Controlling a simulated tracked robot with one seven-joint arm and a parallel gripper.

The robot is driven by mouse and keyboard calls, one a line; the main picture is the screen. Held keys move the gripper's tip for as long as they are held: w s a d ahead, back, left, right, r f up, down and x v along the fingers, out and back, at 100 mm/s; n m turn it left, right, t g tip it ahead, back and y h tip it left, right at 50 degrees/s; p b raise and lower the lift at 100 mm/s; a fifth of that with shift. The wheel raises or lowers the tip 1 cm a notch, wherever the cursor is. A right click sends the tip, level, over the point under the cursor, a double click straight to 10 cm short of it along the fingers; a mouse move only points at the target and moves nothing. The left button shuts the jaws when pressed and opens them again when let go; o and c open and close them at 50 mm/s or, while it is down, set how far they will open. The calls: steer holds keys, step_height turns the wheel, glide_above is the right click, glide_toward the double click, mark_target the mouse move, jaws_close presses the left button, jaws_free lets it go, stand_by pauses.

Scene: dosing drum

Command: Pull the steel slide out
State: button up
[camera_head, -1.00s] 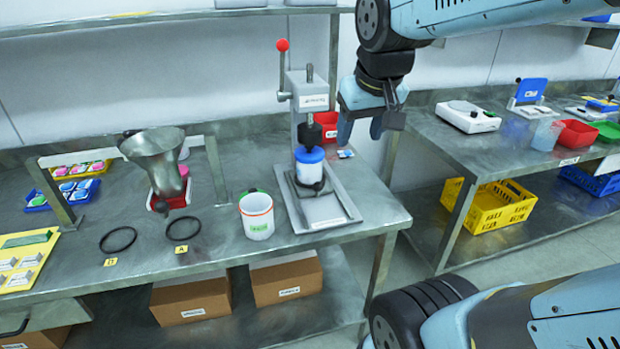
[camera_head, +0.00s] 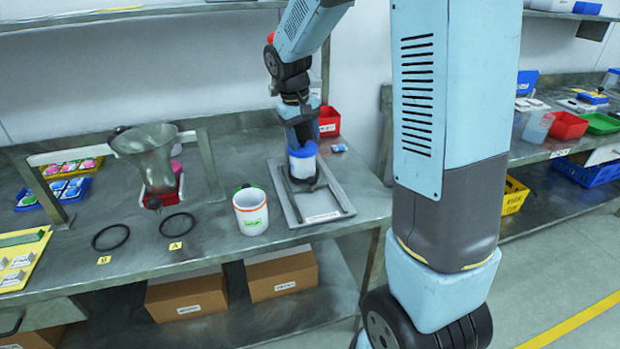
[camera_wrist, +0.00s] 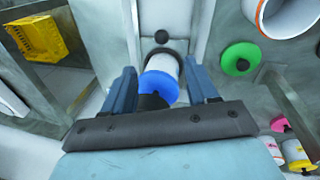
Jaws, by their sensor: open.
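A steel plate (camera_head: 338,186) with a slide-like part on it lies at the right end of the bench; I cannot tell exactly which part is the slide. A white jar with a blue lid (camera_head: 303,164) stands upright there, also seen in the wrist view (camera_wrist: 161,70), inside a dark ring. A black knob (camera_wrist: 161,37) shows beyond the jar in the wrist view. My gripper (camera_wrist: 163,82) is open, its fingers on either side of the jar, with visible gaps.
A white cup with an orange rim (camera_head: 251,212) stands left of the plate. A steel funnel (camera_head: 148,155) and two black rings (camera_head: 177,223) are farther left. A red bin (camera_head: 329,121) is behind the plate. A yellow crate (camera_head: 513,195) is right, below the other bench.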

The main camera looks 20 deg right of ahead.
mark_target(311, 177)
steer(key=f, duration=0.5)
steer(key=w+d+f, duration=0.1)
steer(key=f, duration=0.3)
steer(key=d+f, duration=0.1)
steer(key=f, duration=0.4)
steer(key=shift+w+d+f, duration=0.2)
steer(key=shift+f, duration=0.15)
jaws_close()
